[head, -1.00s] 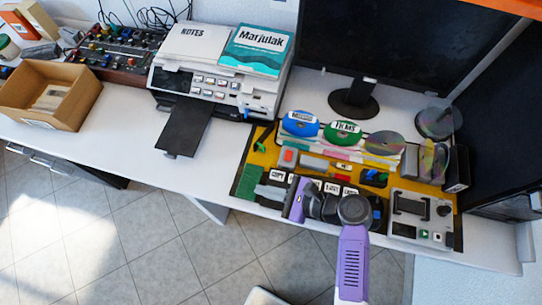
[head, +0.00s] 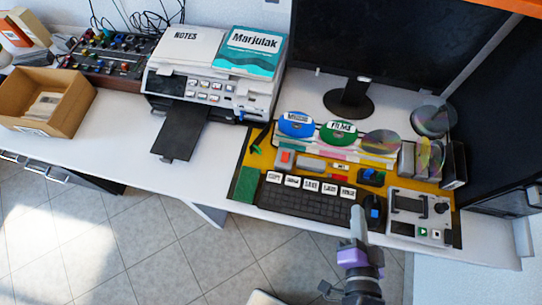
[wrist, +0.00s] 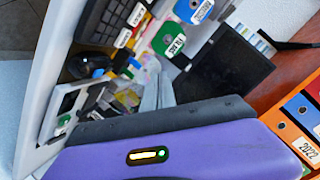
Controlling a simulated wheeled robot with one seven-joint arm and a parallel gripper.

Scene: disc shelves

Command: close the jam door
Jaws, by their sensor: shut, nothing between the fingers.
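The white printer (head: 222,75) stands on the desk, left of the monitor in the head view. A dark flat panel (head: 183,130) sticks out from its front, lowered toward the desk's front edge. This looks like an open door or tray; I read no jam label. My gripper (head: 357,213) is by the desk's front edge near the mouse, well right of the printer. In the wrist view, its pale fingers (wrist: 158,92) are together and empty beyond the purple housing. The printer does not show there.
A keyboard (head: 308,198), mouse (head: 373,212) and grey control box (head: 418,215) lie on a yellow mat (head: 262,160). The monitor (head: 395,50) stands behind. An open cardboard box (head: 72,108) is at left. White desk is clear beside the panel.

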